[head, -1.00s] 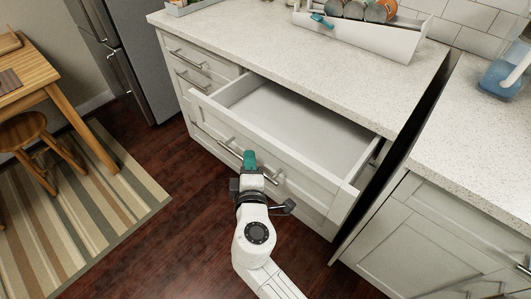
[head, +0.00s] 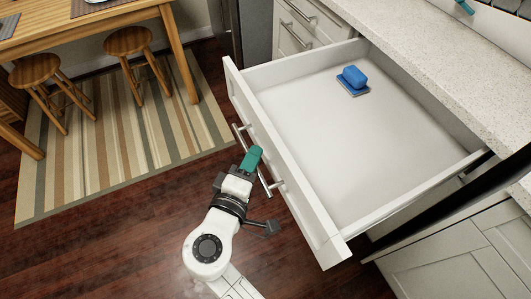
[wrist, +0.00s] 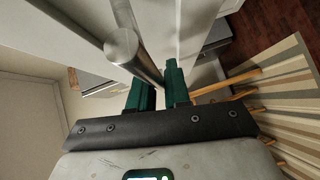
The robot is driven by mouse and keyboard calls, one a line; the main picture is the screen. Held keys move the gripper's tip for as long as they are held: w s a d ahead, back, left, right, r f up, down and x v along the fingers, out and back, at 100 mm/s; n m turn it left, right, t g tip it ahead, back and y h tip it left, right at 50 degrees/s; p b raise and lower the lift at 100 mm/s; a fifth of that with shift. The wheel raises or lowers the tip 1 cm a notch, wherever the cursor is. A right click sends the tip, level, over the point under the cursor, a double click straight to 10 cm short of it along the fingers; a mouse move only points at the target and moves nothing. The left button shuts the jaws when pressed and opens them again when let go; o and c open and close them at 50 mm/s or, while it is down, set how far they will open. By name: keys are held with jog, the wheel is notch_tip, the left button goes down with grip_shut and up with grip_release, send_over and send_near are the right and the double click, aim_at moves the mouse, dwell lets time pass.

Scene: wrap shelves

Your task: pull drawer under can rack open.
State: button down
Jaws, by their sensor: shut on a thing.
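The drawer (head: 285,160) is pulled far out of the counter front in the head view, its inside floor mostly bare. A blue block-like object on a dark base (head: 353,79) lies inside near the back left. My gripper (head: 251,157) is at the drawer's front, shut on its metal bar handle (head: 270,188). In the wrist view the bar (wrist: 123,45) runs between the green fingers (wrist: 158,88). The can rack (head: 505,20) shows only as a white edge on the counter at the top right; its cans are out of frame.
The speckled counter (head: 420,60) overhangs the drawer. Smaller drawers (head: 300,25) are at the top. A lower cabinet (head: 460,255) stands at right. A striped rug (head: 120,140), stools (head: 130,45) and a wooden table (head: 90,25) are at left. Dark wood floor (head: 120,240) is clear around my arm.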

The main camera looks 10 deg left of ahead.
jog(key=shift+s+a+f, duration=0.1)
jog(key=shift+s+a, duration=0.05)
jog(key=c, duration=1.2)
grip_release()
jog(key=s+a+r, duration=0.1)
jog(key=s, duration=0.9)
jog(key=shift+s+a+r, duration=0.25)
jog(key=shift+r, duration=0.05)
jog(key=shift+f, duration=0.1)
